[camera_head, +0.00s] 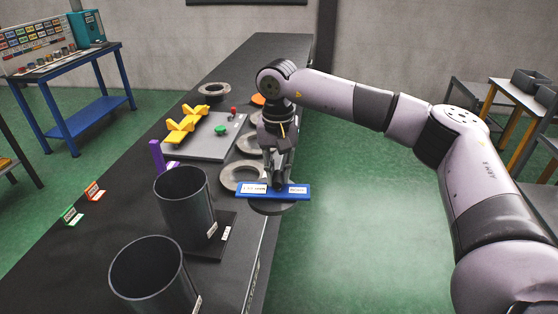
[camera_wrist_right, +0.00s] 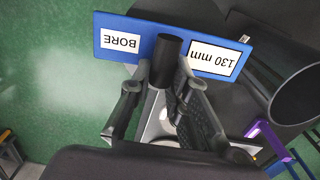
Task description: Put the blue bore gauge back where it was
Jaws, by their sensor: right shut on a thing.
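The blue bore gauge (camera_head: 275,192) is a flat blue bar with white labels and a dark handle. In the right wrist view the gauge (camera_wrist_right: 145,38) shows labels reading BORE and 130 mm. My right gripper (camera_head: 278,180) is shut on its dark handle; the fingers also show around the handle in the wrist view (camera_wrist_right: 163,85). The bar is roughly level over a grey ring (camera_head: 272,208) at the bench's right edge; whether they touch cannot be told. My left gripper is not in view.
Two open dark cylinders (camera_head: 186,203) stand in front on the bench (camera_head: 105,225). More flanged rings (camera_head: 240,177) lie along the right edge.

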